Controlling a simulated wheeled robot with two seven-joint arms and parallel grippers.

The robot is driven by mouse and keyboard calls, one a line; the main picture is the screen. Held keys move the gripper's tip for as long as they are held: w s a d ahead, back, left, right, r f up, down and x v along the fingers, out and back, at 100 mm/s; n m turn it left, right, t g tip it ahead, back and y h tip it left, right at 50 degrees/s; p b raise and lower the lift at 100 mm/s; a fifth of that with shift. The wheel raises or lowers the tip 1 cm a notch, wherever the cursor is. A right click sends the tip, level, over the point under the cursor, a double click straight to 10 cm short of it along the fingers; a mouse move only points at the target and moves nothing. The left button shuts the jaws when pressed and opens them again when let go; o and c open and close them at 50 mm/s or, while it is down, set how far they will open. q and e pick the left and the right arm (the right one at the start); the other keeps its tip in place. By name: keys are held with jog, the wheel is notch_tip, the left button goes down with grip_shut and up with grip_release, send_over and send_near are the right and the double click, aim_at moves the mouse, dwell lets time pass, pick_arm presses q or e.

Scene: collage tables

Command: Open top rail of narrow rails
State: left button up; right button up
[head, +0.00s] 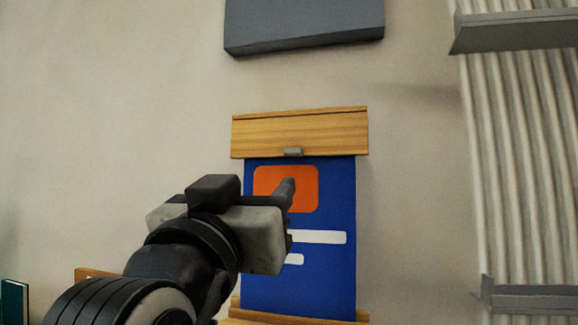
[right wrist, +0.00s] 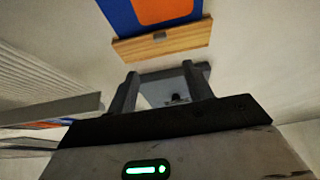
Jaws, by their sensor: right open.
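The wooden top rail (head: 300,130) is on the wall above a blue poster (head: 325,275) with an orange patch. A small grey tab (head: 293,152) sits at the rail's lower edge. The top rail also shows in the right wrist view (right wrist: 185,42), with its tab (right wrist: 160,36). A wooden bottom rail (head: 345,316) shows partly at the poster's foot. My right gripper (head: 288,186) is in front of the poster, below the tab. In the right wrist view its two fingers (right wrist: 160,78) are apart, with nothing between them, and the rail lies beyond the tips. My left gripper is not in view.
A dark grey panel (head: 305,28) is on the wall above the rail. At the right are a pale ribbed panel (head: 520,170) and grey rails (head: 515,32). A dark book (head: 14,300) stands at lower left. The wall beside the poster is bare.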

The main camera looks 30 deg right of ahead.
aim_at(292, 152)
jog(key=p+x, duration=0.4)
jog(key=x, duration=1.1)
jog(key=shift+w+d+f, duration=0.1)
jog(key=shift+w+d, duration=0.05)
jog(key=shift+w, duration=0.05)
